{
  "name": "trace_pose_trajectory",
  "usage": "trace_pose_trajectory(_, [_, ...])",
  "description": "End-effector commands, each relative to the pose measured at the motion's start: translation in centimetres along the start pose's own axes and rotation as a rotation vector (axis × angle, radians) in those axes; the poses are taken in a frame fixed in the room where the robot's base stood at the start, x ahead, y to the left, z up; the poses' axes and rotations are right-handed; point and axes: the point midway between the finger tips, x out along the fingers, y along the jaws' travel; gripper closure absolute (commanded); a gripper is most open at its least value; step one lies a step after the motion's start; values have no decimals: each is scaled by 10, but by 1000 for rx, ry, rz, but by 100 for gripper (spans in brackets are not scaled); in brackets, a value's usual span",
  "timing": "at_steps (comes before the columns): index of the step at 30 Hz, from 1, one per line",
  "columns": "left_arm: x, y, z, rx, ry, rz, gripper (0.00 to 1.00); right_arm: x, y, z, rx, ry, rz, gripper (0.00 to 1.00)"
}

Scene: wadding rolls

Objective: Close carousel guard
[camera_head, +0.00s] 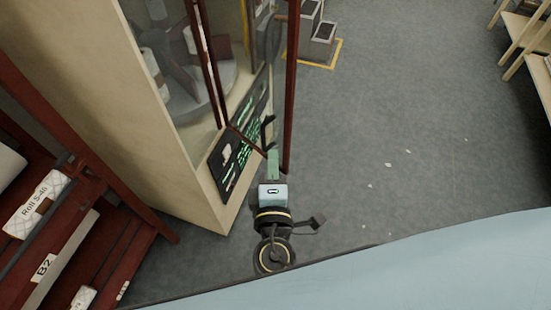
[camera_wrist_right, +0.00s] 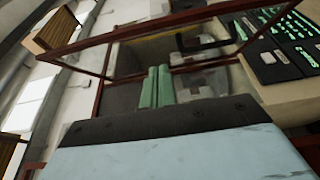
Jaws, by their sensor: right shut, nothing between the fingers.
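The carousel guard is a dark red framed door (camera_head: 290,90) with a clear pane, standing open at an angle from the beige cabinet. Its red frame crosses the right wrist view (camera_wrist_right: 95,42). Inside the cabinet is the grey carousel (camera_head: 205,98), partly hidden by frame bars. My right gripper (camera_head: 273,158) has its green fingers together, with nothing between them. It is close beside the lower end of the guard's outer bar; I cannot tell whether they touch. The green fingers also show in the right wrist view (camera_wrist_right: 157,87), in front of the frame. My left gripper is not in view.
A black panel with green tools (camera_head: 240,145) lies along the cabinet front, close to my right gripper. A red rack with labelled rolls (camera_head: 35,210) stands at left. Grey bins (camera_head: 320,42) stand behind the guard. The floor to the right is open, with small white scraps.

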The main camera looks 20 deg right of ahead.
Motion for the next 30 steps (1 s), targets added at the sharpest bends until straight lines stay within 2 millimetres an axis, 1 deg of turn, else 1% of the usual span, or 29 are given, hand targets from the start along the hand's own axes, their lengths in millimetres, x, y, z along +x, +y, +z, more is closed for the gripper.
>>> trace_pose_trajectory(1, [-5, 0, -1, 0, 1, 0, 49, 12, 3, 0, 0, -2, 3, 100])
trace_pose_trajectory(6, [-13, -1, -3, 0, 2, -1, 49, 50, 3, 0, 1, -1, 1, 100])
trace_pose_trajectory(10, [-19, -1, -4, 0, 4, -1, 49, 74, 2, 2, 0, 0, 0, 100])
trace_pose_trajectory(12, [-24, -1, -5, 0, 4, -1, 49, 81, 2, 12, -2, -1, -2, 100])
trace_pose_trajectory(15, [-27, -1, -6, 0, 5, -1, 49, 90, 1, 20, -1, 0, -2, 100])
trace_pose_trajectory(19, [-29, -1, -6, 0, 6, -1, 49, 96, 0, 26, 0, 1, -2, 100])
trace_pose_trajectory(30, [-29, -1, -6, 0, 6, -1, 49, 98, -1, 28, 1, 1, -3, 100])
